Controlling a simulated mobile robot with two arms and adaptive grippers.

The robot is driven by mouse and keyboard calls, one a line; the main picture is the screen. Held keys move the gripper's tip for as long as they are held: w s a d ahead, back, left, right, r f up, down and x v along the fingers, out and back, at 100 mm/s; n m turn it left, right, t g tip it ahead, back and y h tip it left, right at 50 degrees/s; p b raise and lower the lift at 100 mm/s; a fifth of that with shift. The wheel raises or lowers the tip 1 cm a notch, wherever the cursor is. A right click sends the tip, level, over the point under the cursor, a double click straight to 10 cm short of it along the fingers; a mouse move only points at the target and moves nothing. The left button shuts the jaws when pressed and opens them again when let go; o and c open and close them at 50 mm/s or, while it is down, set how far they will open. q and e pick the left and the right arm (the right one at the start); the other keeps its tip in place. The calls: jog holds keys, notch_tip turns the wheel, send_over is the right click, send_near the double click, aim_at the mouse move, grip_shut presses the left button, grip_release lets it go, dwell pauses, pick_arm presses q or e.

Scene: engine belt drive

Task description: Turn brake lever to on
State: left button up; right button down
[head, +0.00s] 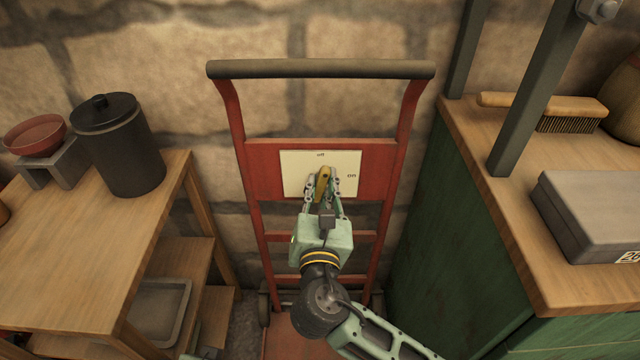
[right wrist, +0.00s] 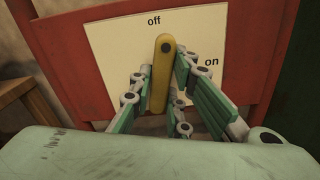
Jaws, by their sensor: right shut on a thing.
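The brake lever is a yellow bar (head: 323,179) on a cream plate (head: 293,165) fixed to a red hand truck. In the right wrist view the lever (right wrist: 161,72) stands nearly upright, its top end just below and right of the word "off". The word "on" is to the right on the plate (right wrist: 108,50). My right gripper (head: 323,186) has its fingers on both sides of the lever and is shut on it. In the right wrist view the fingers (right wrist: 158,88) flank the lever's middle.
The red hand truck (head: 262,170) stands against a stone wall. A wooden shelf table (head: 70,270) with a dark canister (head: 120,150) is at the left. A green workbench (head: 455,215) with a grey box (head: 590,215) and a brush (head: 545,107) is at the right.

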jog(key=m, duration=0.3)
jog(key=shift+p, duration=0.4)
jog(key=shift+m, duration=0.9)
pick_arm(q)
notch_tip(320, 180, down, 4)
pick_arm(e)
jog(key=shift+m, duration=0.9)
jog(key=m, duration=0.2)
jog(key=shift+m, duration=0.4)
jog(key=m+b, duration=0.1)
jog(key=m, duration=0.2)
pick_arm(q)
notch_tip(320, 180, up, 7)
jog(key=shift+s+b, duration=0.2)
jog(key=shift+b, duration=0.25)
pick_arm(e)
jog(key=shift+m, duration=1.5)
pick_arm(q)
jog(key=shift+a, duration=0.1)
pick_arm(e)
jog(key=c, duration=1.7)
grip_release()
jog(key=shift+r, duration=0.1)
jog(key=shift+a, duration=0.1)
